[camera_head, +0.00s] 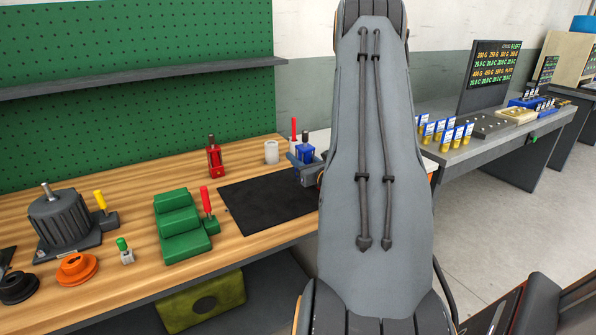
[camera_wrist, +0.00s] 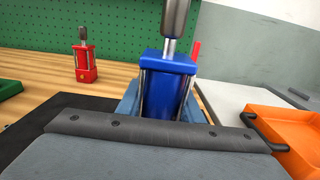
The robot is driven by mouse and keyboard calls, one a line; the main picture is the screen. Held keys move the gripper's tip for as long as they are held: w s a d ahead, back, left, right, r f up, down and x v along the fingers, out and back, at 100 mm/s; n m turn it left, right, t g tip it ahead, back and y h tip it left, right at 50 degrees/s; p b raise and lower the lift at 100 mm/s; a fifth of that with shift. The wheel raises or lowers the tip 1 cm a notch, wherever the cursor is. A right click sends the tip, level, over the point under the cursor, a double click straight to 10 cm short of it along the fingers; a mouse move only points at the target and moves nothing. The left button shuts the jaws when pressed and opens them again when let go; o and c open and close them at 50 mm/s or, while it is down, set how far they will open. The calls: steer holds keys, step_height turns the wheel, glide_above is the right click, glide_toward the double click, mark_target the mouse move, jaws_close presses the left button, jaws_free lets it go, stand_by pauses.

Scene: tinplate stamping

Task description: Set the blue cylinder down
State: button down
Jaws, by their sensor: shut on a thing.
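The blue cylinder (camera_head: 306,153) is a block with a metal rod on top. It stands upright at the right end of the workbench, by the far right corner of the black mat (camera_head: 260,207). In the wrist view the blue cylinder (camera_wrist: 165,85) is large and central, with blue-grey jaws around its lower part. My gripper (camera_head: 303,169) is shut on it, and my arm partly hides the jaws. The cylinder's base is hidden, so I cannot tell whether it touches the surface below.
A red cylinder (camera_head: 214,158) and a white cup (camera_head: 271,152) stand behind the mat. A green stepped block (camera_head: 180,228) is to the left. An orange tray (camera_wrist: 285,122) lies at right in the wrist view. The mat's visible part is bare.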

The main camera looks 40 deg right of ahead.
steer(key=shift+f+p, duration=0.55)
steer(key=shift+f, duration=1.8)
steer(key=shift+f, duration=0.1)
steer(key=shift+f, duration=0.15)
steer(key=c, duration=1.2)
jaws_free()
